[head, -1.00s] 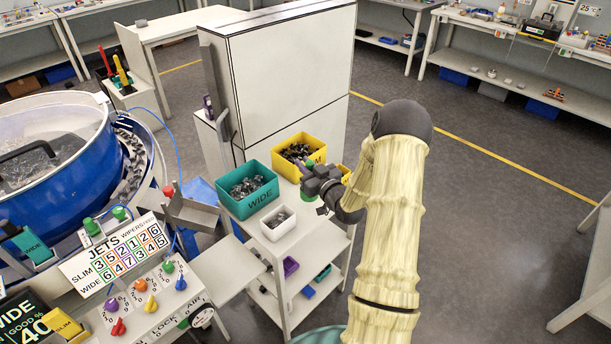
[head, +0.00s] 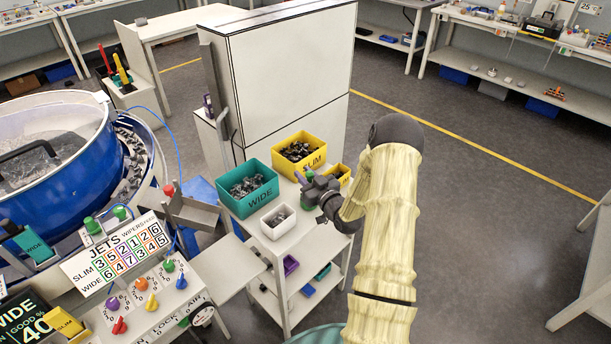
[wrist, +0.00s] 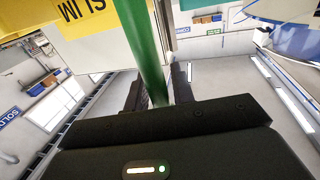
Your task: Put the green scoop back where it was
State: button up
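The green scoop shows in the wrist view as a long green handle (wrist: 147,50), running from the top edge down between my fingers. Its far end is out of that view, and I cannot make out its bowl. My gripper (wrist: 158,92) has one dark finger on each side of the handle and looks shut on it. In the head view my gripper (head: 318,192) is above the right side of the small cart, right of the white tray (head: 278,232) and in front of the yellow SLIM bin (head: 313,160).
The teal WIDE bin (head: 260,200) and a small yellow bin (head: 342,176) also stand on the cart. Small bins sit on its lower shelves. A tall white cabinet (head: 285,80) stands behind. The blue bowl feeder (head: 60,165) and control panel are left. Open floor lies right.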

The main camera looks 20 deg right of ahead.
jog(key=shift+o, duration=0.9)
jog(key=shift+r, duration=0.15)
jog(key=s+d+b, duration=0.1)
jog(key=s+b, duration=0.2)
jog(key=s, duration=0.9)
jog(key=shift+d, duration=0.35)
jog(key=shift+w, duration=0.1)
